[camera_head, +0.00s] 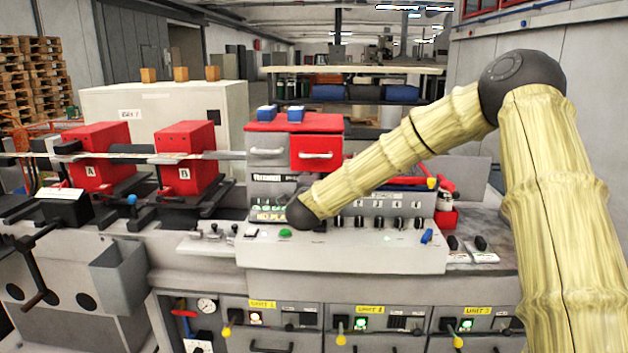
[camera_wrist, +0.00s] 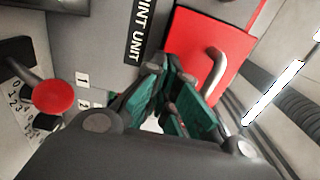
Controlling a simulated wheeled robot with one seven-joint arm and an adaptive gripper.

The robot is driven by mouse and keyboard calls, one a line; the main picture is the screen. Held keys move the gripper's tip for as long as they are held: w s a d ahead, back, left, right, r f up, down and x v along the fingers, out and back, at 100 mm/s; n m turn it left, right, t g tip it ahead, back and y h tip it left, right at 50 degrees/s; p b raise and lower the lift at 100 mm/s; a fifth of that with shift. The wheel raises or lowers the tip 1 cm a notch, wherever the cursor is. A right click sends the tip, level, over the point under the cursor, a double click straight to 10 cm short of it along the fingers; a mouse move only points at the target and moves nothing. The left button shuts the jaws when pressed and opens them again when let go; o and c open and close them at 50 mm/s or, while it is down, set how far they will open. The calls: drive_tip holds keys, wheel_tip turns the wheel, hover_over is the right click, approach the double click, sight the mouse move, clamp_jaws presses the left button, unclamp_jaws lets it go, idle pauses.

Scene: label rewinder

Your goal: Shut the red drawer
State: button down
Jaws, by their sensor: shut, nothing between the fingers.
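The red drawer (camera_head: 300,145) is the right-hand one of two drawers in a small cabinet, in the middle of the head view. It has a pale bar handle (camera_head: 316,155), and its front appears to stand forward of the grey drawer beside it. In the wrist view the red drawer (camera_wrist: 192,38) is at the upper right, with its curved handle (camera_wrist: 213,72). My gripper (camera_wrist: 167,68) has green-padded fingers that come together at the tips, shut and empty, just left of the handle in the picture. Contact cannot be told. The head view does not clearly show the fingers.
A grey drawer (camera_head: 267,153) sits left of the red one. My arm crosses in front of the knob panel (camera_head: 385,222).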

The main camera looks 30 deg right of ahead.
drive_tip(key=c, duration=2.2)
unclamp_jaws()
drive_tip(key=b+v, duration=0.3)
drive_tip(key=v, duration=0.7)
drive_tip(key=shift+s+a, duration=0.1)
drive_tip(key=shift+s, duration=0.2)
drive_tip(key=o, duration=0.7)
drive_tip(key=shift+a+r, duration=0.1)
drive_tip(key=shift+a, duration=0.2)
drive_tip(key=t+h+p, duration=0.1)
drive_tip(key=t+p, duration=0.1)
drive_tip(key=p, duration=0.5)
approach(315, 157)
drive_tip(key=p+x, duration=0.4)
drive_tip(key=x, duration=0.5)
drive_tip(key=shift+w, duration=0.2)
drive_tip(key=shift+w+d+p, duration=0.35)
drive_tip(key=shift+w+d, duration=0.05)
drive_tip(key=shift+w, duration=0.25)
drive_tip(key=shift+r, duration=0.1)
